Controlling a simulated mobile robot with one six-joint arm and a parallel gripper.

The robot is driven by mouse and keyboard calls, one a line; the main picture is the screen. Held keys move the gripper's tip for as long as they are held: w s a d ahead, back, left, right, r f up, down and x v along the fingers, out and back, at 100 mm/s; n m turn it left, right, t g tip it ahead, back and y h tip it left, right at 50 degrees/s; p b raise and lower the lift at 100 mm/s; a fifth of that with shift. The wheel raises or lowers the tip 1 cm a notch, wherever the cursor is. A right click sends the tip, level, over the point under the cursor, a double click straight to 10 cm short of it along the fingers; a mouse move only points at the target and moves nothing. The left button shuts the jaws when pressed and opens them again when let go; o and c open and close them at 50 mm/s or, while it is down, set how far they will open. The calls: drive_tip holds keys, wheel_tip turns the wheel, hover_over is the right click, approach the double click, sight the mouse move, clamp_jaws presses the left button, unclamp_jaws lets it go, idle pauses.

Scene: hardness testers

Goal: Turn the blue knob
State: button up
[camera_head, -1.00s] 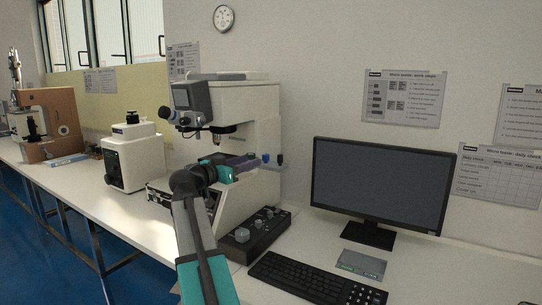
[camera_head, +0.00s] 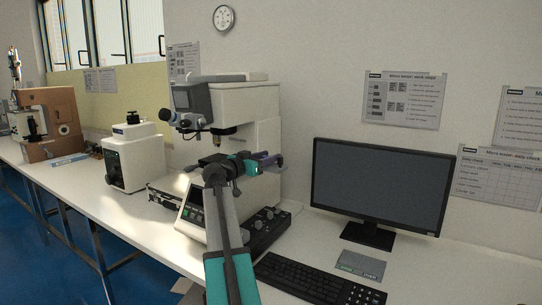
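My gripper (camera_head: 272,161) is in front of the lower right side of the large white hardness tester (camera_head: 250,105). Purple and teal parts show near its end. It points to the right and its fingers are too small to tell apart. I cannot pick out the blue knob now; the place where a small blue knob showed earlier, on the right side of the tester, is covered by my gripper. Whether my gripper touches it cannot be told. My arm rises from the bottom middle of the view.
A black control box with knobs (camera_head: 270,226) and a small panel with a screen (camera_head: 192,209) stand near my arm. The monitor (camera_head: 380,185) and keyboard (camera_head: 318,280) are to the right. A smaller white tester (camera_head: 140,160) stands left. Open table lies at the far right.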

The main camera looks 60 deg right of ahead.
drive_tip(key=shift+s+d, duration=0.2)
drive_tip(key=shift+d, duration=1.25)
drive_tip(key=shift+c, duration=0.4)
clamp_jaws()
drive_tip(key=shift+f+g+b, duration=0.15)
drive_tip(key=shift+g+b, duration=0.15)
drive_tip(key=shift+b, duration=0.25)
drive_tip(key=shift+s+m+g+y+b, duration=0.3)
drive_tip(key=shift+m+g+b, duration=0.4)
drive_tip(key=shift+b, duration=0.2)
